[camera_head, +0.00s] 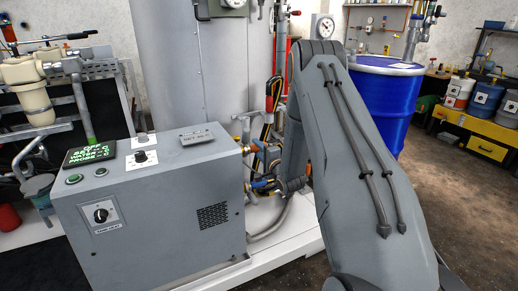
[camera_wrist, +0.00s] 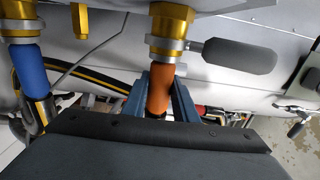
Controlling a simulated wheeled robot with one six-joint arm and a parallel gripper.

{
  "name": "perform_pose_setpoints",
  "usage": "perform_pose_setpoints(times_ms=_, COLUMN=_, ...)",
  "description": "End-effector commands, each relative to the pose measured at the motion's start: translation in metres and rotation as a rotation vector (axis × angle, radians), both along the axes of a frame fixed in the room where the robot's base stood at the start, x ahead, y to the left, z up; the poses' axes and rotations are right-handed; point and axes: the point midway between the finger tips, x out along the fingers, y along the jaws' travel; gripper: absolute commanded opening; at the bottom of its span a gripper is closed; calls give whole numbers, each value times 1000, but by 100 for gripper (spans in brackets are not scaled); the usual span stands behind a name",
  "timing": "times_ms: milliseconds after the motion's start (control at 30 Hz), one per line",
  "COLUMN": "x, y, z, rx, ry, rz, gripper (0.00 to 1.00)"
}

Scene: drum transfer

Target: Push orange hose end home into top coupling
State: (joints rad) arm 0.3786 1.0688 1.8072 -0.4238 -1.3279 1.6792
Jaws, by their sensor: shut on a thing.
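The orange hose end (camera_wrist: 160,90) is upright in the picture in the wrist view. My gripper (camera_wrist: 159,97) has its two blue fingers on either side of it, shut on it. The coupling (camera_wrist: 172,22) above it is brass with a silver collar at its lower end. The orange end meets or lies just under this collar, roughly in line with it; I cannot tell how deep it sits.
A blue hose (camera_wrist: 31,70) sits at another brass coupling (camera_wrist: 17,22) on the left. A grey lever handle (camera_wrist: 233,56) sticks out right of the orange end's coupling. A black-and-yellow hose passes behind. A grey control box (camera_head: 150,205) and blue drum (camera_head: 383,100) stand nearby.

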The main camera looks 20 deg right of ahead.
Motion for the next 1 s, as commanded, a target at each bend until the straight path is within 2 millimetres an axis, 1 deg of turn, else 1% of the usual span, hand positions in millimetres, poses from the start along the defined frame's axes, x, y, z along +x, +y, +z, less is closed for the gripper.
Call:
perform_pose_setpoints(times_ms=67, x=0, y=4, z=0, rx=0, ry=-1, rz=8, gripper=0)
perform_pose_setpoints(times_ms=100, x=0, y=4, z=0, rx=0, ry=-1, rz=8, gripper=33)
perform_pose_setpoints(times_ms=200, x=0, y=3, z=0, rx=0, ry=0, rz=7, gripper=48)
perform_pose_setpoints(times_ms=467, x=-1, y=0, z=-1, rx=0, ry=2, rz=1, gripper=48)
perform_pose_setpoints(times_ms=567, x=-6, y=-1, z=-1, rx=1, ry=3, rz=1, gripper=48)
perform_pose_setpoints(times_ms=667, x=-18, y=-1, z=-1, rx=1, ry=2, rz=1, gripper=48)
perform_pose_setpoints(times_ms=900, x=-57, y=-3, z=0, rx=1, ry=1, rz=1, gripper=48)
perform_pose_setpoints(times_ms=1000, x=-69, y=-3, z=0, rx=0, ry=1, rz=2, gripper=48)
